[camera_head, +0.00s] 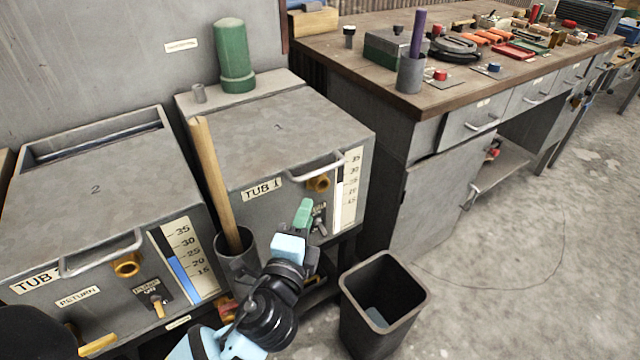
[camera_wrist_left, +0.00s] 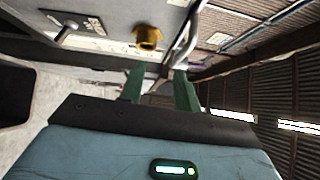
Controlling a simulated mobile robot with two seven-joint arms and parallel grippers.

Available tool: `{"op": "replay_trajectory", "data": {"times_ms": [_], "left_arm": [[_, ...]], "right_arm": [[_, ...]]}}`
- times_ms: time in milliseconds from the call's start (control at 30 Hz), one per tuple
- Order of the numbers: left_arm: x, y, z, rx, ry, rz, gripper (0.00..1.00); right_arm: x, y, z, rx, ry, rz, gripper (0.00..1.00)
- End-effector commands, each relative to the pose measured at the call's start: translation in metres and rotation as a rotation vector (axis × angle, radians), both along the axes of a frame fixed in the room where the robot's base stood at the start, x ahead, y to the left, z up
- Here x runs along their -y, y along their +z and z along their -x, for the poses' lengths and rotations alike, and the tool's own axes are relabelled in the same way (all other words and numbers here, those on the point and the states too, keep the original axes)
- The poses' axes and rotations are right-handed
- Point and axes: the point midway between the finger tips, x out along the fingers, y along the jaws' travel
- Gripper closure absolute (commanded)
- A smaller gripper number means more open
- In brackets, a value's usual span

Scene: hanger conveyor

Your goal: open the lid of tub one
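Tub one (camera_head: 262,212) is a grey metal box with a "TUB 1" label on its front. Its flat lid (camera_head: 285,135) is shut, with a pale bar handle (camera_head: 318,167) along the front edge. My left gripper (camera_head: 304,212) is in front of tub one, below the handle and apart from it. In the left wrist view its two green fingers (camera_wrist_left: 159,80) are spread with nothing seen between them. The handle (camera_wrist_left: 187,35) shows beyond the fingers, beside a brass fitting (camera_wrist_left: 148,39). My right gripper is not in view.
A green cylinder (camera_head: 234,57) stands on the ledge behind the lid. A wooden stick (camera_head: 212,178) leans in a grey holder (camera_head: 238,266) at the tub's left front. Tub two (camera_head: 95,195) is at left, a dark bin (camera_head: 384,318) below right, a workbench (camera_head: 430,95) at right.

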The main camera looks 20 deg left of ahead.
Motion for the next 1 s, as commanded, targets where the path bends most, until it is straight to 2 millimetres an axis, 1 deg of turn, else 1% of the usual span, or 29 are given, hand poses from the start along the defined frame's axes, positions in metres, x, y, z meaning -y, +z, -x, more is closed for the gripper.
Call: {"op": "replay_trajectory", "data": {"times_ms": [33,100,200,367,467,567,800,900,1000], "left_arm": [[0.001,0.008,-0.006,0.033,0.007,-0.036,0.67],[0.001,0.018,-0.011,0.065,0.018,-0.071,0.67],[0.001,0.027,-0.014,0.087,0.027,-0.097,0.67],[0.001,0.030,-0.015,0.092,0.028,-0.101,0.67],[0.000,0.031,-0.020,0.093,0.028,-0.100,0.67],[-0.001,0.032,-0.031,0.093,0.029,-0.101,0.67],[-0.005,0.037,-0.066,0.092,0.028,-0.100,0.67],[-0.006,0.037,-0.078,0.091,0.027,-0.100,0.67],[-0.007,0.038,-0.086,0.090,0.027,-0.100,0.67]], "right_arm": [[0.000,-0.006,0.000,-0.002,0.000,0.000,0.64],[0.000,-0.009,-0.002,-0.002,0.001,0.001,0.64],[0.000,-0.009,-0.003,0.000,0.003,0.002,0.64],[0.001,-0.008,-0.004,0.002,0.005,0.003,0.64],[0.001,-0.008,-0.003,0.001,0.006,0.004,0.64],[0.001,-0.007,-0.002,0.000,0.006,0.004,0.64],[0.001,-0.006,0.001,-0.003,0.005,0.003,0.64],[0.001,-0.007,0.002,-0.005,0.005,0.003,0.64],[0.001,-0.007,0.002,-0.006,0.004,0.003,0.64]]}}
